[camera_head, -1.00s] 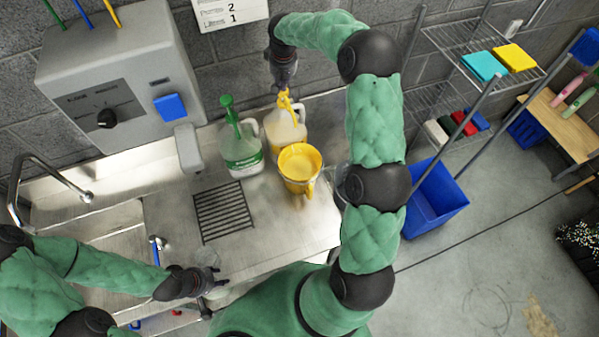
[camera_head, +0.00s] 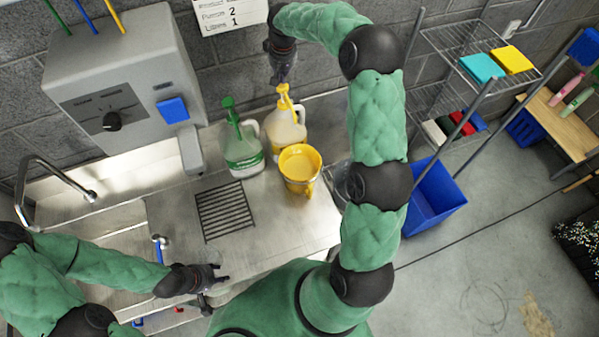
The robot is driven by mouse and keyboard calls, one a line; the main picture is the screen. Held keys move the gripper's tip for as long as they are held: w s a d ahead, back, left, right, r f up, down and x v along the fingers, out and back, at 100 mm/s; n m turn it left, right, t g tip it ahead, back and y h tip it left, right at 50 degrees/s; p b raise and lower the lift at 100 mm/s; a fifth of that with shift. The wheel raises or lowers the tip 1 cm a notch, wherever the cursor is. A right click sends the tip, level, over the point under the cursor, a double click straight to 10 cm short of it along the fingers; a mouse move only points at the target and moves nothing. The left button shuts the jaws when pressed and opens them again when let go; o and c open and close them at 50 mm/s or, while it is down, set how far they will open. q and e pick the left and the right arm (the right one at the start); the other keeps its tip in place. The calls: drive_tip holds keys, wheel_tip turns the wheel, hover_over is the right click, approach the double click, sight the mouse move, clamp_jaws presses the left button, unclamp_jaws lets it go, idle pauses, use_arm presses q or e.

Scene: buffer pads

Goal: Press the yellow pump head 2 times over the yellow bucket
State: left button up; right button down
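The yellow pump head (camera_head: 284,97) tops a white jug (camera_head: 284,132) with a yellow lower part at the back of the steel counter. The yellow bucket (camera_head: 300,167) stands just in front of that jug, its spout toward it. My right gripper (camera_head: 279,78) points down just above the yellow pump head; its fingers look close together, but whether they are open or shut is too small to tell. My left gripper (camera_head: 221,279) is over the counter's front edge at lower left, holding nothing; its fingers appear spread.
A white jug with a green pump (camera_head: 242,148) stands left of the yellow one. A grey wall dispenser (camera_head: 120,85) is at upper left. A blue bin (camera_head: 434,198) and wire shelf (camera_head: 450,45) are right of my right arm.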

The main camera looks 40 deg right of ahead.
drive_tip(key=shift+r, duration=0.15)
drive_tip(key=shift+r+p, duration=1.55)
drive_tip(key=shift+r, duration=0.85)
